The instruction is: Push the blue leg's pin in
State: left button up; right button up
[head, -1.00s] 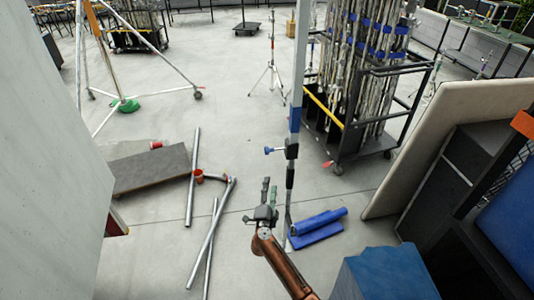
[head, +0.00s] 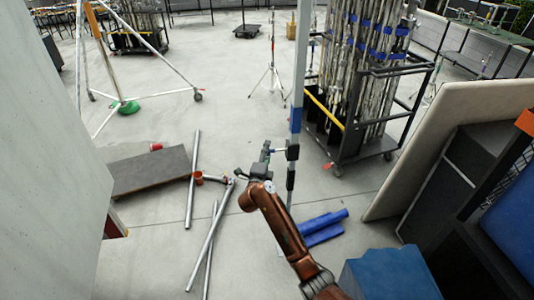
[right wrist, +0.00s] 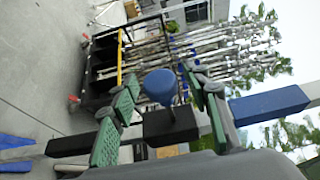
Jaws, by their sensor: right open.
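The upright leg (head: 297,85) has a blue band (head: 295,120) and a black collar (head: 292,152) below it. In the right wrist view the leg runs sideways, with its blue band (right wrist: 270,105) at right and the black collar (right wrist: 170,126) in the middle. The pin's round blue knob (right wrist: 160,86) stands out from the collar. My right gripper (head: 266,153) is just left of the collar and hides the knob in the head view. Its green-padded fingers (right wrist: 160,100) are open on either side of the knob, with gaps showing. My left gripper is not in view.
Blue rolls (head: 322,226) lie on the floor near the leg's foot. Metal tubes (head: 193,180) and a dark board (head: 150,172) lie to the left. A black cart (head: 345,150) loaded with stands is behind the leg. A beige panel (head: 440,140) leans at right.

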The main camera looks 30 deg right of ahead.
jog(key=shift+w+d, duration=0.1)
jog(key=shift+c, duration=0.4)
grip_shut()
dwell(0.3)
